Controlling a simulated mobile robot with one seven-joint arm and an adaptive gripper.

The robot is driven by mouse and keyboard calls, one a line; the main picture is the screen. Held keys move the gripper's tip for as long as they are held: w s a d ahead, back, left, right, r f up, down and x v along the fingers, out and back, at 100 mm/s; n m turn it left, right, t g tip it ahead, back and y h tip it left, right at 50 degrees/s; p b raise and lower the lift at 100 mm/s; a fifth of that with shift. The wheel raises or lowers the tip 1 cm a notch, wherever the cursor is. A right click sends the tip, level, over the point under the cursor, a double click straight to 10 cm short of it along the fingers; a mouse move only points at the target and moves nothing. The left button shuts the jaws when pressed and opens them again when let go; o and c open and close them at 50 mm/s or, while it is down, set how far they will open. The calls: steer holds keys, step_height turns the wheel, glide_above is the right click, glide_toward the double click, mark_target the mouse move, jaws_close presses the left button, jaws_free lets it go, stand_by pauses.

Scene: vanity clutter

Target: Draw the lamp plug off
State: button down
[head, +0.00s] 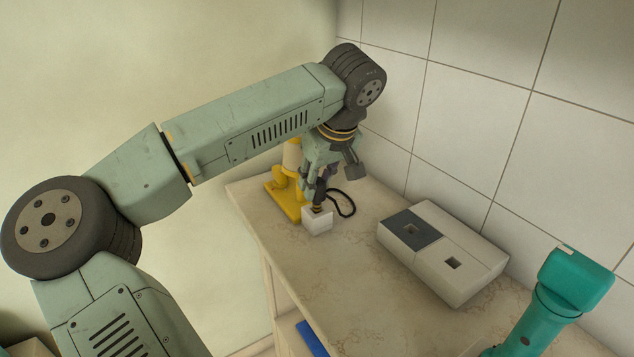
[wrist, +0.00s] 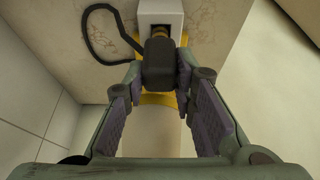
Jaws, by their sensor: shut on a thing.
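The dark lamp plug (wrist: 158,62) sits between my fingertips in the wrist view. My gripper (wrist: 160,75) is shut on it from both sides. In the head view the plug (head: 319,196) stands upright at the top of a small white socket block (head: 317,223), which also shows in the wrist view (wrist: 146,10). The plug's lower end meets the block's opening; how deep it sits is hidden. A black cord (head: 347,206) loops from the plug to the right. The yellow lamp base (head: 283,200) stands just behind the block, partly hidden by my arm.
A white box (head: 450,250) with a dark panel and two square openings lies on the marble counter (head: 375,305) to the right. A teal object (head: 560,290) stands at the front right. Tiled wall (head: 460,120) borders the counter's back. Counter between block and box is clear.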

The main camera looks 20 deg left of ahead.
steer(key=shift+r+p, duration=1.05)
steer(key=shift+r, duration=0.6)
